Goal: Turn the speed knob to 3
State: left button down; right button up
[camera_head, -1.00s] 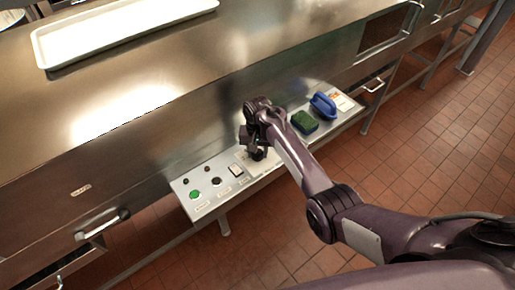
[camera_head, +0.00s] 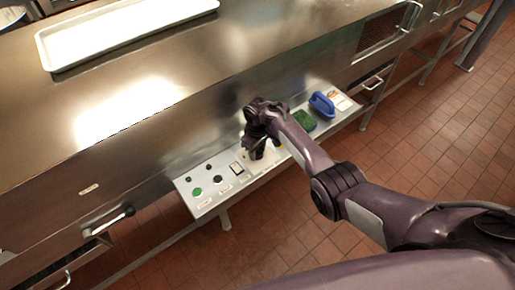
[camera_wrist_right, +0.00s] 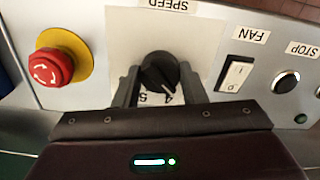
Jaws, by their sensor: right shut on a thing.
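The black speed knob (camera_wrist_right: 157,72) sits on a white plate under an upside-down SPEED label in the right wrist view. My right gripper (camera_wrist_right: 159,82) is shut on the knob, with one finger on each side. Digits 4 and 5 show at the knob's lower edge; a pale mark on the knob lies toward its lower right, near the 4. Other digits are hidden or unclear. In the head view, my right gripper (camera_head: 255,152) reaches down onto the control panel (camera_head: 205,206) and hides the knob. My left gripper is not in view.
In the wrist view, a red emergency button (camera_wrist_right: 53,67) is left of the knob; a FAN switch (camera_wrist_right: 236,74) and STOP button (camera_wrist_right: 285,81) are right.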

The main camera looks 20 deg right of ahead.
aim_at(258, 150)
jog(key=shift+n, duration=1.3)
jog(key=o, duration=1)
jog(key=shift+r, duration=0.15)
notch_tip(258, 150, up, 8)
jog(key=shift+f+p, duration=0.2)
jog(key=shift+p, duration=0.4)
jog(key=shift+f, duration=0.1)
